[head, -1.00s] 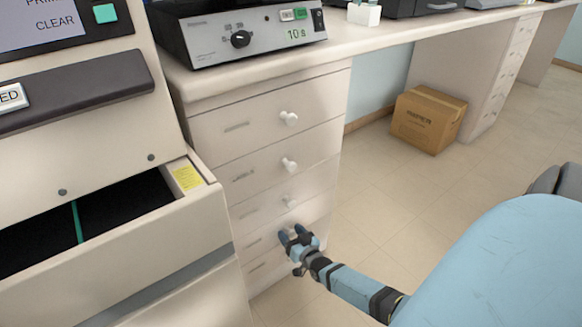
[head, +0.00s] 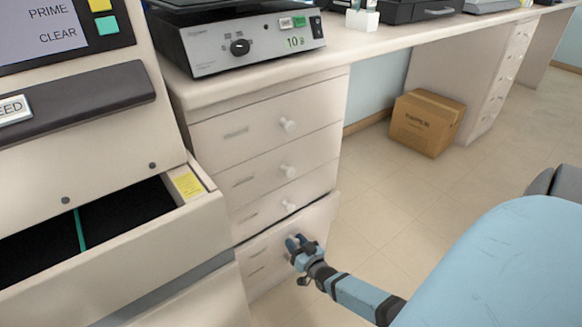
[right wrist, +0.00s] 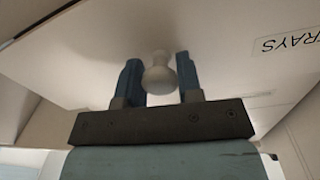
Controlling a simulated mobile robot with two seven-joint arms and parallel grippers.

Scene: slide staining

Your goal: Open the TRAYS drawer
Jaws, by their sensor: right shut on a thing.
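The TRAYS drawer (head: 318,218) is a low drawer in the cream cabinet under the counter. Its front stands forward of the drawer above, with a thin dark gap along its top edge, so it is partly open. Its label (right wrist: 290,42) reads TRAYS upside down in the right wrist view. My right gripper (head: 297,243) is at the drawer front. The right wrist view shows its two blue fingers on either side of the pale round knob (right wrist: 158,74), shut on it. The inside of the drawer is hidden. My left gripper is not in view.
More closed drawers with knobs (head: 288,125) are above. A machine with an open dark compartment (head: 120,215) stands at left, close to the cabinet. A grey device (head: 240,45) sits on the counter. A cardboard box (head: 427,122) is on the floor behind. Floor at right is clear.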

